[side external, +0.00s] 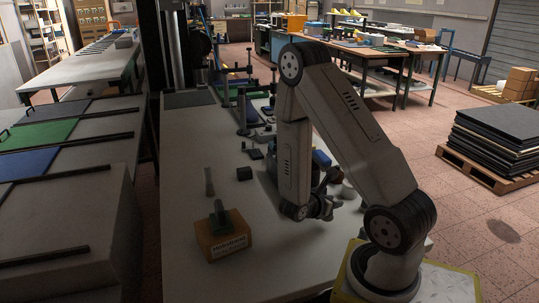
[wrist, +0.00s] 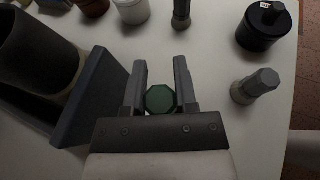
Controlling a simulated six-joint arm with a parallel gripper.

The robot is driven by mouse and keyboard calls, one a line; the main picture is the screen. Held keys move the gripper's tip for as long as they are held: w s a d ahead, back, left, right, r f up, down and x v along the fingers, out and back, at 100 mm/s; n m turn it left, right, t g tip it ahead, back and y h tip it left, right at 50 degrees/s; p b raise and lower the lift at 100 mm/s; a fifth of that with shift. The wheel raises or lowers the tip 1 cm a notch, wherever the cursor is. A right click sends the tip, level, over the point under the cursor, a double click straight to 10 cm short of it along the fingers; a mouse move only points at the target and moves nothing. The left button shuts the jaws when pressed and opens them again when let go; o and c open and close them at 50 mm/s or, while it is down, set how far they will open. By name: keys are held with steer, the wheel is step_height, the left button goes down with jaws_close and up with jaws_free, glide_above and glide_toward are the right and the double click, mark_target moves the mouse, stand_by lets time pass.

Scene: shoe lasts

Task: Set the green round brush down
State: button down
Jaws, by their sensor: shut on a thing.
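In the wrist view, the green round brush (wrist: 160,99) shows as a dark green, many-sided end between the two fingers. My gripper (wrist: 161,84) is shut on it, with one finger at each side. The brush is seen end-on, so its lower part is hidden, and I cannot tell whether it touches the white table (wrist: 215,100). In the side external view, my gripper (side external: 323,208) is low over the right part of the table, partly hidden by my arm. The brush cannot be made out there.
A dark block with a large cylinder (wrist: 90,100) stands close left of my gripper. A grey faceted piece (wrist: 256,86) and a black jar (wrist: 264,27) stand to the right. A white jar (wrist: 131,10) is beyond. A labelled wooden box (side external: 224,238) stands at the table's front.

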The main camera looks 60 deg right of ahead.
steer(key=shift+f, duration=0.15)
steer(key=shift+f, duration=1.85)
steer(key=shift+f, duration=0.15)
steer(key=shift+c, duration=2)
jaws_free()
steer(key=shift+r, duration=0.2)
steer(key=shift+w+a+r, duration=0.1)
steer(key=shift+w+a, duration=0.05)
steer(key=shift+a, duration=0.15)
steer(key=shift+v, duration=5.65)
